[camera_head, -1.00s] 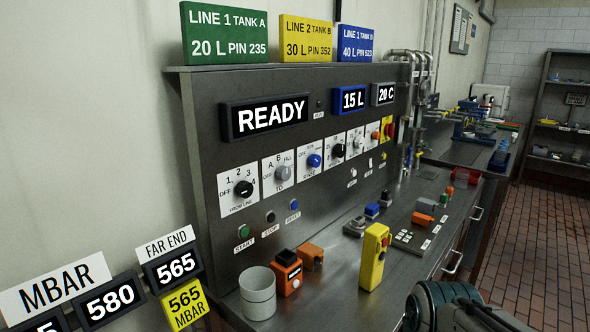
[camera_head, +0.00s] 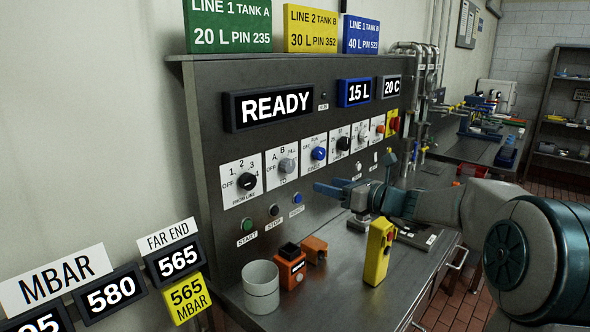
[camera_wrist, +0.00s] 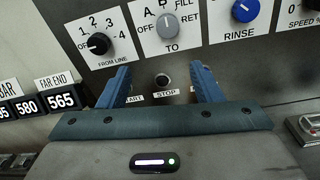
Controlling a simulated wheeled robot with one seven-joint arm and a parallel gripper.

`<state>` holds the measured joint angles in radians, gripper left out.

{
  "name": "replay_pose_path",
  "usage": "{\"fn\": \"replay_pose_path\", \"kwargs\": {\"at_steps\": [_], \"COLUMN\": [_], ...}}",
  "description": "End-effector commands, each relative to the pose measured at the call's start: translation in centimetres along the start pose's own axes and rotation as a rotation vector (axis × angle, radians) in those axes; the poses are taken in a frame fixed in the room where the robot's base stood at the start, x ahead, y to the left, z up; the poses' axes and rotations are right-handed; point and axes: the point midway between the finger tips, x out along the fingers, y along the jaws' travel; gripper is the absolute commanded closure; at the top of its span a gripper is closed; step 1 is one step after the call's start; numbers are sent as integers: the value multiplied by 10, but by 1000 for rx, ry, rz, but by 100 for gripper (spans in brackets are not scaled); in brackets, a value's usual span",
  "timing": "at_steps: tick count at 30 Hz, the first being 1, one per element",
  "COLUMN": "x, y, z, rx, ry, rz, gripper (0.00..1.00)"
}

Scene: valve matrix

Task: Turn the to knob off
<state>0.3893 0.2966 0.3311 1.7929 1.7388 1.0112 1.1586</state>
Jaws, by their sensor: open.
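The TO knob (camera_head: 287,165) is a grey round knob on a white plate marked OFF, A, B, FILL and RET, on the upright steel panel. It also shows in the wrist view (camera_wrist: 166,28), top centre, above my fingers; I cannot tell surely which mark it points to. My gripper (camera_head: 325,188) is open and empty, in front of the panel, to the right of and below the TO knob in the head view. In the wrist view its blue fingers (camera_wrist: 162,74) stand apart, below the TO plate and on either side of the STOP button. They do not touch the knob.
The black FROM LINE knob (camera_head: 246,181) is left of TO and the blue RINSE knob (camera_head: 319,153) right of it. START, STOP and RESET buttons sit below. A grey cup (camera_head: 261,291), an orange box (camera_head: 290,267) and a yellow box (camera_head: 378,253) stand on the counter.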

Motion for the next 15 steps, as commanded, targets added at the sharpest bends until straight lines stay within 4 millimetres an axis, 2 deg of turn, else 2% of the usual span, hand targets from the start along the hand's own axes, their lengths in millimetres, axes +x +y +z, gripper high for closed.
{"fn": "replay_pose_path", "kwargs": {"at_steps": [3, 8, 15], "x": [2, 17, 67], "y": [-12, -14, -13], "z": [8, 11, 14], "rx": [65, 79, 77], "ry": [-50, -60, -58], "rz": [-14, -15, -13], "gripper": [41, 41, 41]}}
